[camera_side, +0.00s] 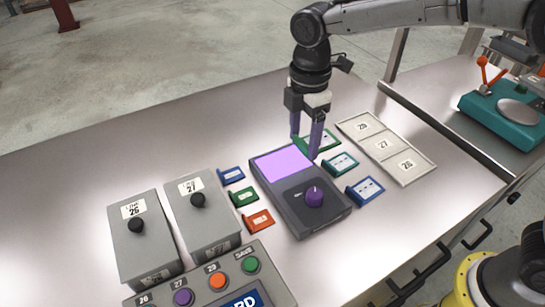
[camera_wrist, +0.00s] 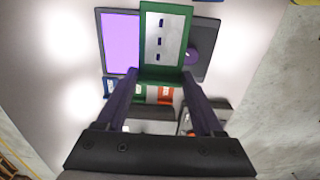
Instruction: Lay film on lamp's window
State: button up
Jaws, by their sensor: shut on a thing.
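The lamp is a dark grey box (camera_side: 330,219) with a lit violet window (camera_side: 283,164) and a purple knob (camera_side: 315,196). In the wrist view, its window (camera_wrist: 120,40) glows at upper left. My gripper (camera_side: 305,148) points down near the lamp's far right corner. It is shut on a green-framed film (camera_wrist: 162,76) with a pale panel and dark marks. In the wrist view, the film hides the middle of the lamp, between window and knob. In the side view, a finger partly hides the film (camera_side: 328,140); its height above the lamp is hard to tell.
A teal-framed film (camera_side: 341,162) and a blue one (camera_side: 365,190) lie right of the lamp. Small blue, green and orange pieces (camera_side: 259,220) lie left. Two grey boxes (camera_side: 202,212), a button panel (camera_side: 215,285), a numbered tray (camera_side: 423,174) and a teal device (camera_side: 500,115) stand around.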

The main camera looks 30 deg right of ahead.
send_over(270, 168)
notch_tip(270, 168, down, 7)
jog(key=shift+s+d, duration=0.1)
jog(key=shift+f, duration=1.7)
jog(key=shift+f, duration=0.15)
jog(key=o, duration=1.3)
jog(key=shift+r, duration=6.2)
